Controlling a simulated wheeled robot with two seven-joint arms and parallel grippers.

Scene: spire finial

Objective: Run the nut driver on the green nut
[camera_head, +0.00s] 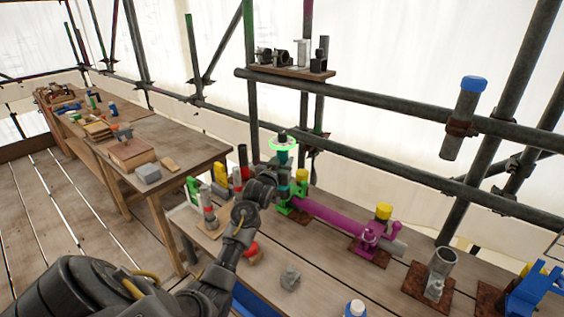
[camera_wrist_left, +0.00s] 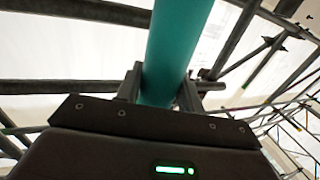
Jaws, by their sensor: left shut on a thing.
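My left gripper (camera_head: 276,178) is shut around a teal shaft, which I take to be the nut driver. In the left wrist view the teal shaft (camera_wrist_left: 169,50) runs up between the two fingers (camera_wrist_left: 160,88). In the head view a bright green ring (camera_head: 283,143) with a dark cap glows at its top. Below and beside the gripper, a green clamp (camera_head: 298,208) sits at the left end of a purple bar (camera_head: 330,215) on the bench. The green nut cannot be made out; the gripper and tool cover the place around the clamp.
Scaffold rails (camera_head: 400,112) cross behind the bench. Green, yellow and red items stand left of my arm.

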